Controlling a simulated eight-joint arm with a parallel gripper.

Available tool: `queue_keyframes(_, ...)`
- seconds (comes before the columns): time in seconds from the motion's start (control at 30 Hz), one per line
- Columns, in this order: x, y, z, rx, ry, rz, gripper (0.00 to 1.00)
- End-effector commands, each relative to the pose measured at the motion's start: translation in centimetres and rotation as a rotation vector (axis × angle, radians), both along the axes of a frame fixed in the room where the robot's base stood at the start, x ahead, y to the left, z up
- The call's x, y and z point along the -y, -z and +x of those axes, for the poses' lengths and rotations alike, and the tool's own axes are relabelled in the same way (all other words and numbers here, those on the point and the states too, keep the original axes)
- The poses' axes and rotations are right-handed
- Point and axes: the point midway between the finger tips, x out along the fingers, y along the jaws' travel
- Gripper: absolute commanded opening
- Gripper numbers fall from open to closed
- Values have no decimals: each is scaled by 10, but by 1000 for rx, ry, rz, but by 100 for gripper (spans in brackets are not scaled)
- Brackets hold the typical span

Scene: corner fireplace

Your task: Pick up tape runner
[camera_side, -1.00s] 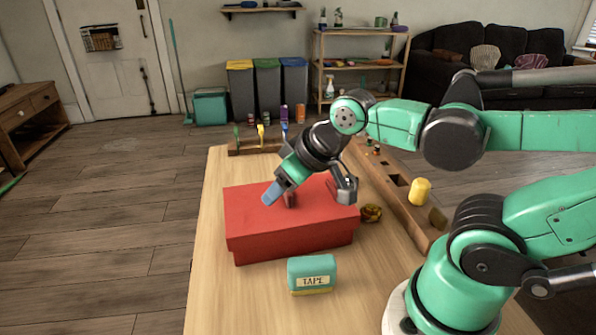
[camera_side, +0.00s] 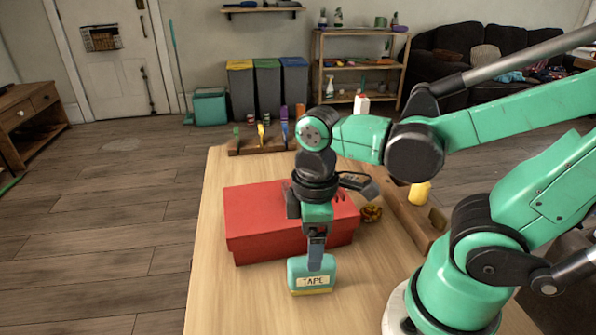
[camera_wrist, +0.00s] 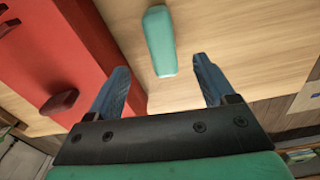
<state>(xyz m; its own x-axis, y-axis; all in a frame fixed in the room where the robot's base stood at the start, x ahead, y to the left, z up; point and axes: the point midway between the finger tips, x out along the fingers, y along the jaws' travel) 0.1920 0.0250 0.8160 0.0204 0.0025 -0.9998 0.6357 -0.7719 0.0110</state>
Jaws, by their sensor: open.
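The tape runner (camera_side: 312,282) is a teal block with a yellow base and a "TAPE" label. It stands on the wooden table in front of the red box. In the wrist view the tape runner (camera_wrist: 159,41) appears as a teal shape ahead of the gap between my fingers, nearer the middle than either side. My gripper (camera_side: 316,262) points down just above and behind it in the side view. In the wrist view my gripper (camera_wrist: 160,80) is open, with blue fingers apart and nothing between them. Whether a finger touches the tape runner cannot be told.
A red box (camera_side: 262,243) with a lid lies close behind the tape runner, and its side (camera_wrist: 95,30) is near my left finger. A wooden rack (camera_side: 408,222) with a yellow item (camera_side: 419,194) runs along the right. The table's front left (camera_side: 230,300) is clear.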

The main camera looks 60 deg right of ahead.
Motion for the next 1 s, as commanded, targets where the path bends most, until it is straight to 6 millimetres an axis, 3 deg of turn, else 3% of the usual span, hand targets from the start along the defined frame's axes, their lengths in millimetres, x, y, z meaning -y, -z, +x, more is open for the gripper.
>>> queue_keyframes(0.6,-1,47,-2,-21,-24,-3,76)
queue_keyframes(1.0,0,56,-3,-20,-23,-3,76)
